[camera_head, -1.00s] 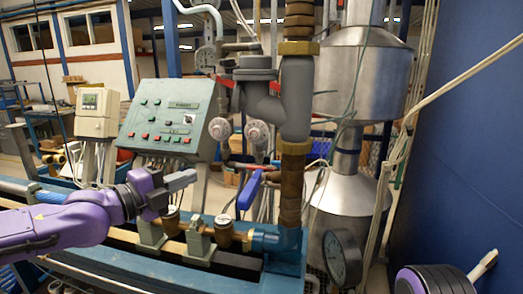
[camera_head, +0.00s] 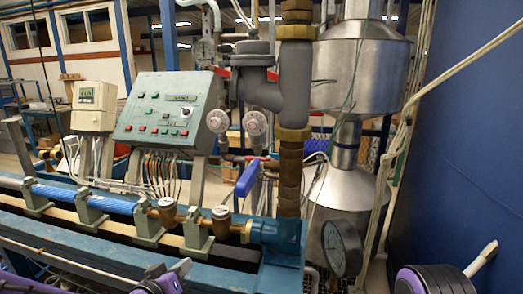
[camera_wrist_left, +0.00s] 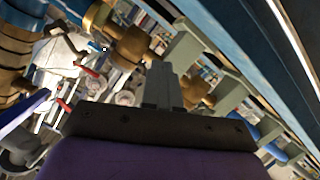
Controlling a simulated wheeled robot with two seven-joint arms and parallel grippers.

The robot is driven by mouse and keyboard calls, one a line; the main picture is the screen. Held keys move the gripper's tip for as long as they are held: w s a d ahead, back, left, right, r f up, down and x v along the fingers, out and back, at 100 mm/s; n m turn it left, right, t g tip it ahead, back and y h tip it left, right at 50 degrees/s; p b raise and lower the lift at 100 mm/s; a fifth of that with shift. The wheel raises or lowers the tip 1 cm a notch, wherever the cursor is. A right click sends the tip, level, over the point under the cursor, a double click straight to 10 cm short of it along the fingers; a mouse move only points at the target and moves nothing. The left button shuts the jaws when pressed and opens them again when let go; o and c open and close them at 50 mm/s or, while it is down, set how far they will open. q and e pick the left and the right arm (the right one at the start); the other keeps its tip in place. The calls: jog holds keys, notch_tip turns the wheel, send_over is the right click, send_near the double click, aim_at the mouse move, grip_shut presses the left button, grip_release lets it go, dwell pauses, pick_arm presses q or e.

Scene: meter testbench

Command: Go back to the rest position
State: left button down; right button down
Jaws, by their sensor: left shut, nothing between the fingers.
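My left gripper (camera_head: 180,267) shows at the bottom edge of the head view, in front of the bench and low. Its grey fingers are together with nothing between them. In the left wrist view the shut fingers (camera_wrist_left: 162,78) point toward the brass fittings and pipe of the bench, apart from them as far as I can see. Most of my left arm is cut off by the lower frame edge. At the bottom right of the head view is a dark, purple-rimmed part of my right arm (camera_head: 432,281) with a pale finger-like piece; its jaw opening cannot be made out.
The blue bench (camera_head: 230,277) carries a pipe with brass meters (camera_head: 167,211). A control box (camera_head: 157,112), a blue valve handle (camera_head: 248,178), a vertical brown pipe (camera_head: 290,180) and a round gauge (camera_head: 342,248) stand beyond. A blue wall (camera_head: 470,150) closes the right side.

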pick_arm(q)
jog(key=s+a+f+n+g+y+b, duration=0.15)
jog(key=s+f, duration=0.25)
jog(key=f, duration=0.4)
jog(key=s+a+f+n+g+y, duration=0.2)
jog(key=s+f+n, duration=0.1)
jog(key=f, duration=0.4)
jog(key=s+a+f+g+y+b, duration=0.2)
jog(key=s+a+f+g, duration=0.1)
jog(key=s+f, duration=0.8)
jog(key=s+a+f+g+y+b, duration=0.2)
jog(key=s+a+f+g+b, duration=0.1)
jog(key=s+f, duration=0.8)
jog(key=s+a+g, duration=0.1)
jog(key=s, duration=0.4)
jog(key=shift+s, duration=0.15)
